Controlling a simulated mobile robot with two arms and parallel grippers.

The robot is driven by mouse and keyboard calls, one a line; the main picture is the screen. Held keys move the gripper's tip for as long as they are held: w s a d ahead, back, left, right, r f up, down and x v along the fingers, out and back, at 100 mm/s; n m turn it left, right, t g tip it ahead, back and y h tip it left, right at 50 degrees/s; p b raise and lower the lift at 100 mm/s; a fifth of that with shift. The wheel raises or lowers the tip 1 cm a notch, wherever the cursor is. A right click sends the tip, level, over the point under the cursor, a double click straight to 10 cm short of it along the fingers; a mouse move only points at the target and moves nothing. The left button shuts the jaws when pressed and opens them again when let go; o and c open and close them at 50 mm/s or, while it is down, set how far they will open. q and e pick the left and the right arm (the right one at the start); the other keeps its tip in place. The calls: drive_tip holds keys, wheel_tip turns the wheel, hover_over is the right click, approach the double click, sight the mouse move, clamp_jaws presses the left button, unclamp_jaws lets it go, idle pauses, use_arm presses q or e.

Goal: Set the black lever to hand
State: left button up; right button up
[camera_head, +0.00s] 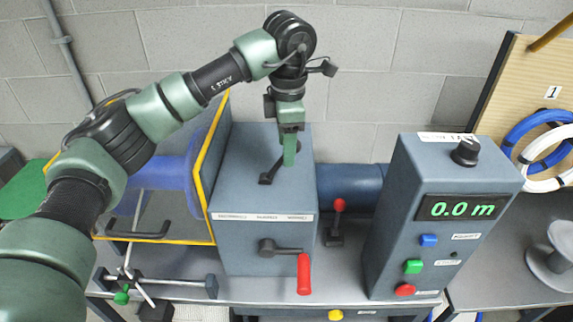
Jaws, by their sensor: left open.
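A grey drive box (264,247) stands on the bench in the middle. A black lever (267,177) shows on its top, its upper part partly hidden by my gripper. A strip with three small labels (262,217) runs along the front edge of the top; the words are too small to read. My left gripper (289,158) points down over the top of the box, right at the lever. It is open. I cannot tell whether its fingers touch the lever. My right gripper is not in view.
A red-handled crank (304,272) sticks out of the box front. A red-knobbed lever (338,208) stands to its right. Further right is a control box (440,250) reading 0.0 m. A yellow-edged guard (207,160) and blue drum (165,176) are left. Coiled hoses (540,127) hang far right.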

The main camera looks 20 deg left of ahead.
sight(280, 163)
use_arm(q)
wheel_tip(280, 163, down, 5)
drive_tip(key=shift+a+r+p, duration=0.15)
drive_tip(key=shift+p, duration=0.7)
drive_tip(key=shift+w+f, duration=0.15)
drive_tip(key=shift+f, duration=0.4)
clamp_jaws()
